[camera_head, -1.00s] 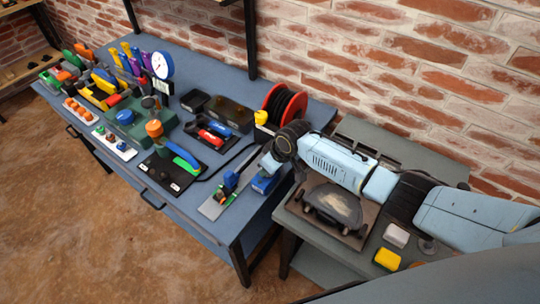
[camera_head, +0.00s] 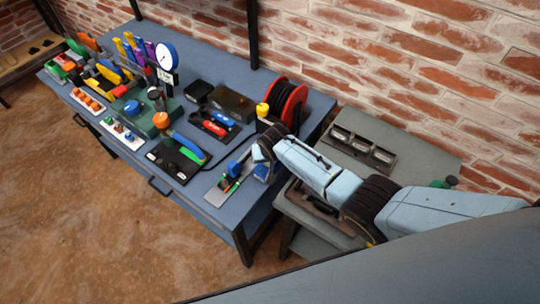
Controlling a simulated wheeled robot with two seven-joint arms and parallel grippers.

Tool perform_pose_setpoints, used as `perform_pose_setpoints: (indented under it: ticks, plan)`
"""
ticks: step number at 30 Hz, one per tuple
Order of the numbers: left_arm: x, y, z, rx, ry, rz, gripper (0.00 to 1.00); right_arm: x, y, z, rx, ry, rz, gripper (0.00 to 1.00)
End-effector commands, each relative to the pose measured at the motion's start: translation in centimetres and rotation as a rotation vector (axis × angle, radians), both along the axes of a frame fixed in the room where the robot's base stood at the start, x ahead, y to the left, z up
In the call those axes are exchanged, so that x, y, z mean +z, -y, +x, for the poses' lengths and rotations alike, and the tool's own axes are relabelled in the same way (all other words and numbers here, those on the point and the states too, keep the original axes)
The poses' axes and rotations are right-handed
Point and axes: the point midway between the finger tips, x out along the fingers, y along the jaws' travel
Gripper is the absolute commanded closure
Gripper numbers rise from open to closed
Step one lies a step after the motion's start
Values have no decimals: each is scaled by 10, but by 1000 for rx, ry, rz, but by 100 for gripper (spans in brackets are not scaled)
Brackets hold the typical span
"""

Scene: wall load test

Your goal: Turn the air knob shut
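A green box (camera_head: 145,121) stands on the blue bench, with a blue round knob (camera_head: 132,107) on top and an orange round knob (camera_head: 160,120) at its near right corner. Which one is the air knob I cannot tell. A white dial gauge (camera_head: 166,56) stands behind the box. My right arm reaches in from the right over the grey table. Its far end, at my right gripper (camera_head: 260,153), is over the bench's right end, well right of both knobs. Its fingers are not clear. My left gripper is not in view.
Beside the arm's end are a red reel (camera_head: 287,104), a yellow-capped post (camera_head: 262,110) and a metal plate (camera_head: 217,196) with blue parts. A black board (camera_head: 166,163) with green and blue handles lies between the box and plate. A brick wall stands behind.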

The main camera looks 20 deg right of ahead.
Motion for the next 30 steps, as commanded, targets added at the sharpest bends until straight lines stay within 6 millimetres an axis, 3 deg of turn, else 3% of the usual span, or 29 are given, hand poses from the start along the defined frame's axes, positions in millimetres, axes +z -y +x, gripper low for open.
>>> perform_pose_setpoints:
  ticks: [16, 17, 21, 30]
  plan:
    - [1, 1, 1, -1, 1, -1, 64, 1, 0, 1, -25, 1, 2, 85]
    - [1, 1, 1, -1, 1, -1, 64, 1, 0, 1, -26, 1, 2, 60]
    - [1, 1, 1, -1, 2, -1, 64, 1, 0, 1, -25, 1, 2, 42]
    - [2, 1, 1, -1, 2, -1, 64, 1, 0, 0, -24, 0, 0, 41]
